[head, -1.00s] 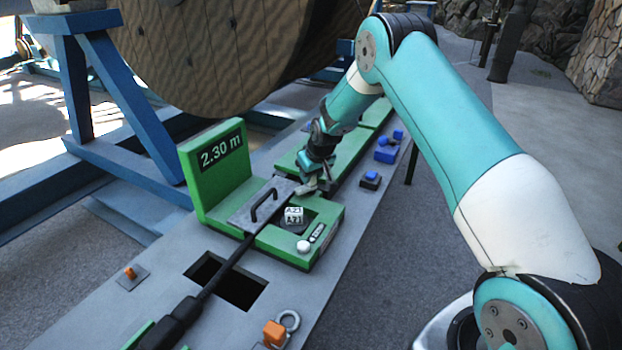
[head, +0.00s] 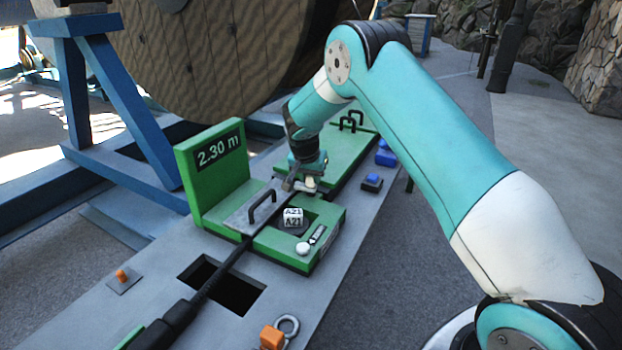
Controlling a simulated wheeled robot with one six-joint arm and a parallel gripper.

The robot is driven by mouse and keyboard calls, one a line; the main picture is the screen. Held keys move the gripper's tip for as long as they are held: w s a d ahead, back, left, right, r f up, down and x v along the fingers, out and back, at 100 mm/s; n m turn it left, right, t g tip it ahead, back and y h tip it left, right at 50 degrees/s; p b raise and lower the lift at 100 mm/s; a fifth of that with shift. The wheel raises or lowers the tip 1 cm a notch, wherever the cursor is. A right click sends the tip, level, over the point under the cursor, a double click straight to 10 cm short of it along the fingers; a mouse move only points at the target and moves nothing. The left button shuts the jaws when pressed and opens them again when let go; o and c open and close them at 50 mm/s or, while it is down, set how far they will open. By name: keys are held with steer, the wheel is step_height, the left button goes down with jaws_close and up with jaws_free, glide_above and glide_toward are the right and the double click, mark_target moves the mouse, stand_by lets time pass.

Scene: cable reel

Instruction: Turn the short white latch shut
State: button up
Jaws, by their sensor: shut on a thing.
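The short white latch (head: 310,183) is a small pale piece at the far end of the green measuring unit (head: 335,222), mostly hidden by my gripper. My gripper (head: 299,184) points down over it from behind, with its jaws shut on the latch. The exact angle of the latch is hard to make out. A grey lid plate (head: 240,214) with a black handle (head: 262,206) lies just left of the jaws, over the black cable (head: 223,268).
A green display (head: 218,153) reading 2.30 m stands at the left. A white A21 block (head: 292,215) and a white knob (head: 303,249) sit on the unit. A long green panel with black handles (head: 345,150) lies behind.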

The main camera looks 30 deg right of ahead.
steer(key=shift+m+h, duration=0.3)
steer(key=shift+m, duration=0.6)
steer(key=shift+b, duration=0.3)
steer(key=o, duration=0.9)
steer(key=shift+g, duration=0.3)
steer(key=shift+r, duration=0.1)
steer(key=b+v, duration=0.1)
steer(key=v, duration=1.6)
steer(key=shift+r, duration=0.15)
steer(key=shift+s, duration=0.1)
